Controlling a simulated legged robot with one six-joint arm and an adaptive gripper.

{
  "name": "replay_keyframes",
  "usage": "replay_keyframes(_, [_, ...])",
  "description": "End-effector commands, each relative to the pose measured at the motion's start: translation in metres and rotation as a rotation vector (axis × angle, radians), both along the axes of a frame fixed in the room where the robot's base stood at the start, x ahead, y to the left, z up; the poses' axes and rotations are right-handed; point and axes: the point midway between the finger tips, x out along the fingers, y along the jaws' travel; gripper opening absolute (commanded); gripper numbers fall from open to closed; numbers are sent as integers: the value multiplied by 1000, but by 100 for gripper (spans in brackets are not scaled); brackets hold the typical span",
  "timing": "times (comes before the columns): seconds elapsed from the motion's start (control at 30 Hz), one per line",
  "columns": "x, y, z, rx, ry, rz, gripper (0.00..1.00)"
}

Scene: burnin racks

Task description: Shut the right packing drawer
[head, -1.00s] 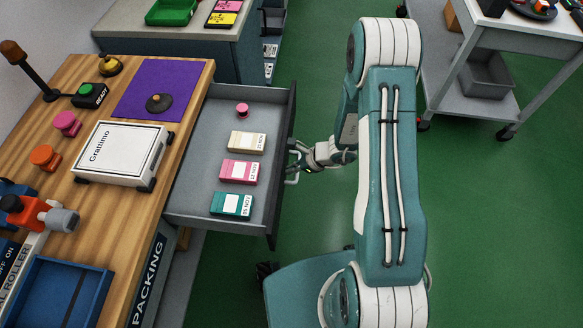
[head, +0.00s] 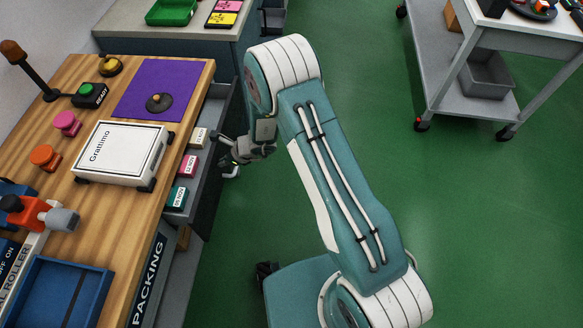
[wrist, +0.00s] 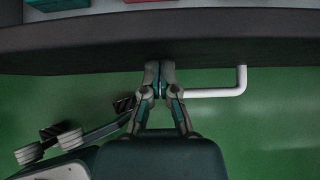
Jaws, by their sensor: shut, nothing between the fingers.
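The right packing drawer (head: 212,178) is grey and stands partly open, sticking out from under the wooden packing bench (head: 150,215). In it several small boxes show at the bench edge, among them a beige one (head: 198,138), a pink one (head: 188,166) and a teal one (head: 176,198). In the wrist view the dark drawer front (wrist: 90,42) runs across the top, with its white bar handle (wrist: 225,92) below. My gripper (wrist: 160,88) is shut and empty at the handle's left part, its tips close to the drawer front; whether they touch is unclear.
On the bench are a white Grattimo scale (head: 118,155), a purple mat (head: 160,88) and a blue tray (head: 60,292). A grey counter (head: 180,42) stands behind. A grey cart (head: 490,85) is at the upper right. The green floor right of my arm is clear.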

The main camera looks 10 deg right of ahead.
Motion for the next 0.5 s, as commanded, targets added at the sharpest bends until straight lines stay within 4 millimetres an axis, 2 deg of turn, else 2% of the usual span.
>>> replay_keyframes(0.03, [4,14,0,0,-3,6,0])
replay_keyframes(0.2, [15,48,0,0,-2,4,0])
replay_keyframes(0.5, [27,83,0,1,-1,2,0])
